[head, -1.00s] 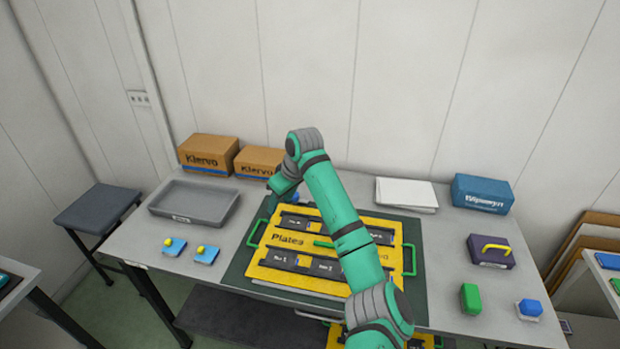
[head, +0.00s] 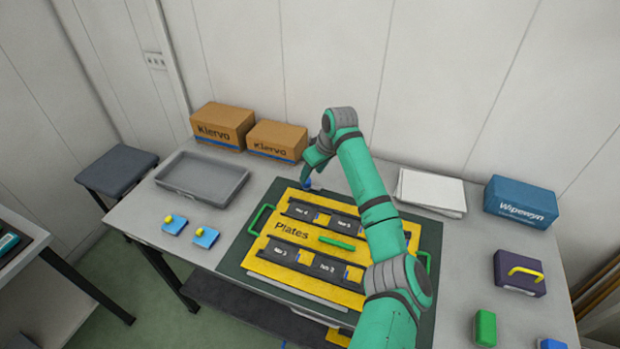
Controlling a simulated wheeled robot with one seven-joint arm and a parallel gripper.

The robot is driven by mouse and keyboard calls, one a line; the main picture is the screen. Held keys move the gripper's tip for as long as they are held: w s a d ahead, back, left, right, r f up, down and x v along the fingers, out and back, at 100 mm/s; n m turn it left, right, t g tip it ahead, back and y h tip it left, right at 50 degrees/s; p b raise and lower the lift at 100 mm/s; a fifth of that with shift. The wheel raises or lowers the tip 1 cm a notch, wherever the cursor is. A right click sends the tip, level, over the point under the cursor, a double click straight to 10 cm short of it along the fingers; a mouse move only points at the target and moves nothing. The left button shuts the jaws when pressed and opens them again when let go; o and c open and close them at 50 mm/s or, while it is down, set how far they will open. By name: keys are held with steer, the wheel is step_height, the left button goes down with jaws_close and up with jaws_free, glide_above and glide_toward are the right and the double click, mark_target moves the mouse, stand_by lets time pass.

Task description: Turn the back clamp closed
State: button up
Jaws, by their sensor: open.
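The yellow "Plates" board (head: 262,266) lies on a dark green mat (head: 240,250), with dark numbered bars in a back and a front row. A small blue piece (head: 307,183) shows at the board's back edge. It may be the back clamp's knob, but its turn position is too small to tell. My gripper (head: 308,180) points down at this blue piece from above. Its jaws are open, but the fingertips are tiny, and I cannot tell whether they touch the piece. A green bar (head: 337,243) lies across the board's middle. My arm covers the board's right part.
Two Klervo cartons (head: 222,128) and a grey tray (head: 203,180) stand at the back left. White sheets (head: 431,191), a blue box (head: 520,203) and a purple block with a yellow handle (head: 518,275) are on the right. Two blue pads with yellow knobs (head: 174,224) sit left.

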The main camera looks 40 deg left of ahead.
mark_target(308, 181)
steer(key=x, duration=0.4)
steer(key=shift+s+a+r, duration=0.1)
steer(key=shift+s+a, duration=0.15)
steer(key=shift+a, duration=0.05)
steer(key=shift+w+a+f, duration=0.15)
steer(key=shift+f, duration=0.4)
steer(key=c, duration=1.1)
